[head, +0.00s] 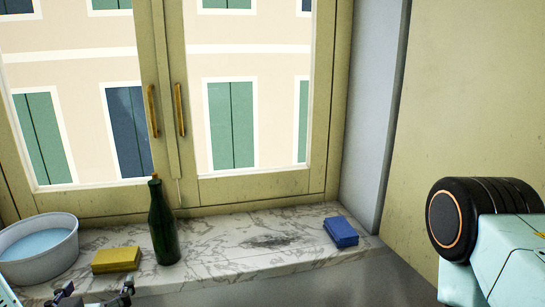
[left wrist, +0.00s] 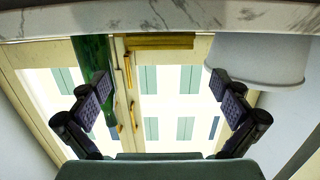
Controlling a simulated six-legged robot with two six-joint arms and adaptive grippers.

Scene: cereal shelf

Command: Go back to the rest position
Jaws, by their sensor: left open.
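My left gripper (head: 97,293) shows at the bottom left of the head view, in front of the marble sill's front edge. In the left wrist view my left gripper (left wrist: 162,88) has its two dark fingers spread wide with nothing between them. That view is upside down, with the sill edge along the top. My right arm's black and pale-green links (head: 490,225) are at the right of the head view. My right gripper is not visible.
On the marble sill (head: 215,245) stand a white bowl of bluish liquid (head: 38,250), a yellow sponge (head: 117,259), a dark green bottle (head: 163,225) and a blue sponge (head: 341,231). The bottle (left wrist: 92,58) and bowl (left wrist: 255,60) show behind the left fingers. A closed window (head: 170,100) is behind.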

